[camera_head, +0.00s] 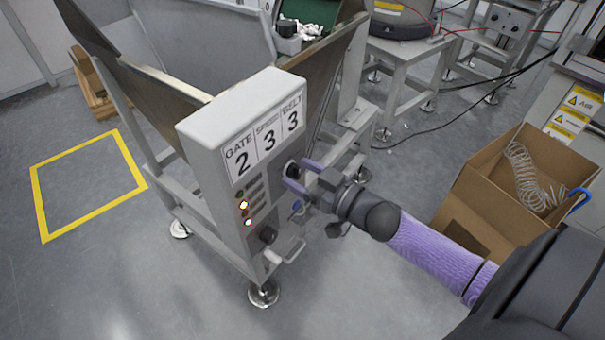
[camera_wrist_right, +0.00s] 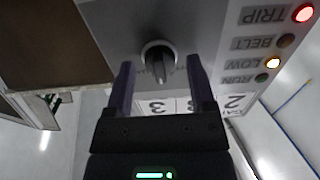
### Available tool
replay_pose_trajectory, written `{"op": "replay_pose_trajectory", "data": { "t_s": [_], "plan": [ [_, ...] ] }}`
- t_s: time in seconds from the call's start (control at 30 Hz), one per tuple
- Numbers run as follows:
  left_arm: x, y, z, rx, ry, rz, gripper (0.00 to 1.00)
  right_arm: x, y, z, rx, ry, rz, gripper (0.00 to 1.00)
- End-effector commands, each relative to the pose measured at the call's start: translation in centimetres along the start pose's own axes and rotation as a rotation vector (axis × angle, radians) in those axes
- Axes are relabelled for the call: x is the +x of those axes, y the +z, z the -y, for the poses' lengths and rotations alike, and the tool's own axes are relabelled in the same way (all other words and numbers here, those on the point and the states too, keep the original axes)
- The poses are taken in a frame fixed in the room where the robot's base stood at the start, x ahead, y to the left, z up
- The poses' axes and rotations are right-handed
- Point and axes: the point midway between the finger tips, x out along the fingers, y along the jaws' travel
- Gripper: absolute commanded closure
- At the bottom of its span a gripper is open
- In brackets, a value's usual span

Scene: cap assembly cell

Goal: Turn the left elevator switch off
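The grey elevator control box (camera_head: 243,125) stands on a metal frame, with a GATE 2, SPEED 3, BELT 3 label on it. A round dark rotary switch (camera_wrist_right: 158,60) sits on its face; in the head view this upper switch (camera_head: 292,169) is partly hidden by my gripper. A second dark knob (camera_head: 267,235) is lower on the panel. My right gripper (camera_head: 300,175) is at the upper switch. In the wrist view its purple fingers (camera_wrist_right: 159,70) are open, one on each side of the switch, with gaps visible. My left gripper is not in view.
The yellow LOW lamp (camera_wrist_right: 273,62) and red TRIP lamp (camera_wrist_right: 303,13) are lit; BELT and RUN look dark. A metal handle (camera_head: 287,252) sticks out below the panel. An open cardboard box (camera_head: 480,190) with coiled tubing is at right.

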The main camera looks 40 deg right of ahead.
Motion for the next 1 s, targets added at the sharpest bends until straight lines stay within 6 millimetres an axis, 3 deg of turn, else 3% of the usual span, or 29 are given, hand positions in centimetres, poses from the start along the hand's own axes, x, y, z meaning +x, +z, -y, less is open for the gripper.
{"op": "replay_pose_trajectory", "data": {
  "t_s": [0.03,0.07,0.3,0.67,1.0],
  "plan": [
    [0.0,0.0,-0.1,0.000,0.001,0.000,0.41,0.0,0.0,0.0,0.000,0.000,0.000,0.42],
    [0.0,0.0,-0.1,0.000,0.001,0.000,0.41,0.0,0.0,0.0,0.000,0.000,0.000,0.49],
    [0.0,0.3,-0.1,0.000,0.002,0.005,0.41,0.0,0.0,0.0,0.000,0.000,0.000,1.00],
    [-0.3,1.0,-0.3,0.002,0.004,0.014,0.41,0.0,0.0,0.0,-0.040,0.001,0.001,1.00],
    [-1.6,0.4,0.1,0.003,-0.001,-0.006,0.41,0.0,-0.2,0.0,-0.277,0.002,0.000,1.00]
  ]
}}
